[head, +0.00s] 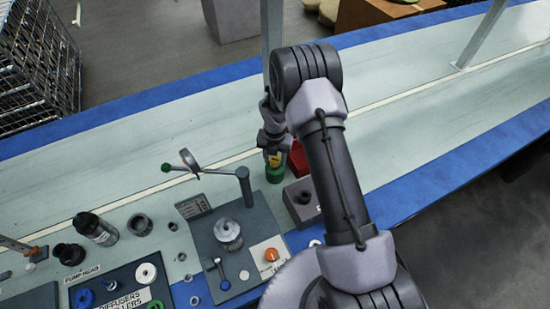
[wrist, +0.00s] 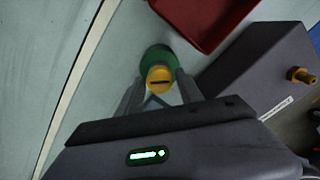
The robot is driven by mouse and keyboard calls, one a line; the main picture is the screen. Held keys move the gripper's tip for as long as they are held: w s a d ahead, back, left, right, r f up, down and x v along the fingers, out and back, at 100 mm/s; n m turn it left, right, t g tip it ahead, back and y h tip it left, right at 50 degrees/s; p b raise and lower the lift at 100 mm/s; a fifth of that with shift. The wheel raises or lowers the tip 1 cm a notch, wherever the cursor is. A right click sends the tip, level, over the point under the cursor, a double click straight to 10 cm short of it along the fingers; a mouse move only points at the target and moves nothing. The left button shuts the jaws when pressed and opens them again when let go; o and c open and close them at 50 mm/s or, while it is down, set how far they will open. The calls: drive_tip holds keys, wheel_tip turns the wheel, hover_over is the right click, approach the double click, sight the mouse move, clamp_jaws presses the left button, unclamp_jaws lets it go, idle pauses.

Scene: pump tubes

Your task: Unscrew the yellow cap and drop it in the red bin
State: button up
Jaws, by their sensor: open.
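The yellow cap (head: 274,158) sits on top of a round green body (head: 275,174) that stands on the bench. In the wrist view the yellow cap (wrist: 159,78), with a dark slot across its top, lies between the finger ends, with the green body (wrist: 158,55) beyond. My gripper (head: 271,147) points down over the cap. Its fingers (wrist: 158,88) are open, one on each side of the cap; I cannot tell whether they touch it. The red bin (head: 297,158) is just right of the green body, partly hidden by my arm; its rim also shows in the wrist view (wrist: 206,47).
A grey box (head: 302,193) stands close in front of the bin; in the wrist view it has a brass fitting (wrist: 300,76). A dark fixture plate (head: 205,245) with a jar and lever is at lower left. The pale bench behind is clear.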

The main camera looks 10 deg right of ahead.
drive_tip(key=m+b, duration=0.1)
drive_tip(key=m, duration=0.1)
drive_tip(key=shift+f+m, duration=0.1)
drive_tip(key=shift+m, duration=0.3)
drive_tip(key=m+b, duration=0.1)
drive_tip(key=m, duration=0.4)
drive_tip(key=shift+m, duration=0.3)
drive_tip(key=m+b, duration=0.1)
drive_tip(key=m, duration=0.3)
drive_tip(key=shift+w+m+b, duration=0.1)
drive_tip(key=shift+m+b, duration=0.2)
drive_tip(key=shift+b, duration=0.1)
drive_tip(key=m+b, duration=0.1)
drive_tip(key=m, duration=0.4)
clamp_jaws()
